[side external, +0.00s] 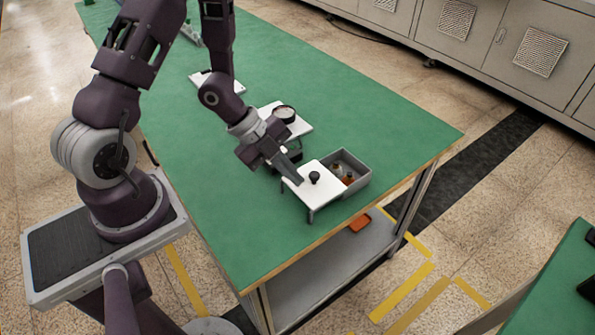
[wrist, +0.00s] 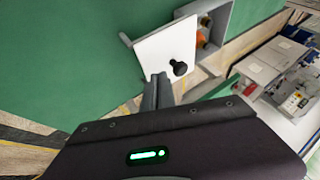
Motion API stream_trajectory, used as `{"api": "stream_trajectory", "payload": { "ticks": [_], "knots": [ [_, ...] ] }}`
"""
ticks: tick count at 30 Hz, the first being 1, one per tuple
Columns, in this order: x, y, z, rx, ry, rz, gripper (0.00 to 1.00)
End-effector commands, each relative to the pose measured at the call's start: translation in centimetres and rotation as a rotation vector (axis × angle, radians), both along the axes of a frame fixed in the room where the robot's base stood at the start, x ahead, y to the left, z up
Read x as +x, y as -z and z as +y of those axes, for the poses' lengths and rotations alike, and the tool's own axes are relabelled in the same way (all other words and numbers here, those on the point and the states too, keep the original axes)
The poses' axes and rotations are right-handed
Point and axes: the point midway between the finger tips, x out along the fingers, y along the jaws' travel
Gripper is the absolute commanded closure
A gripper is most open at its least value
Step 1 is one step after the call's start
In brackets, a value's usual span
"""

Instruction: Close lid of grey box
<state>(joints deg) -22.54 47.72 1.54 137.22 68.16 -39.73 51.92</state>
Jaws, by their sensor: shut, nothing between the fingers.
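The grey box (side external: 361,187) sits near the front right end of the green table, its top partly open with small brown items showing inside. It also shows in the wrist view (wrist: 218,22). Its white lid (side external: 311,193) lies to the left of the opening, with a dark round knob (side external: 315,177) on top. The lid (wrist: 165,46) and knob (wrist: 179,68) also show in the wrist view. My gripper (side external: 299,181) is shut and empty, its fingertips at the lid's left part, beside the knob. In the wrist view the fingers (wrist: 157,78) reach the lid's near edge. I cannot tell whether they touch it.
A white board with a round dish (side external: 284,114) lies behind my gripper, and another white board (side external: 216,83) lies farther back. The green table (side external: 390,125) is clear to the right. Its wooden edge (side external: 440,150) is close to the box. Grey cabinets (side external: 480,40) stand at the back.

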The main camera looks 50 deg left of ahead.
Motion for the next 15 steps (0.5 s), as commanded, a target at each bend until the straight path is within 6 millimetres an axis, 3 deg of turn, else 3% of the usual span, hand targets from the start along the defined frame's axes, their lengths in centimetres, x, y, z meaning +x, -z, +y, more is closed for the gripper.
{"api": "stream_trajectory", "payload": {
  "ticks": [4,15],
  "knots": [
    [1.07,-0.04,-0.22,0.0,0.0,-0.001,1.0],
    [1.38,-0.04,-0.23,0.0,0.0,0.001,1.0]
  ]
}}
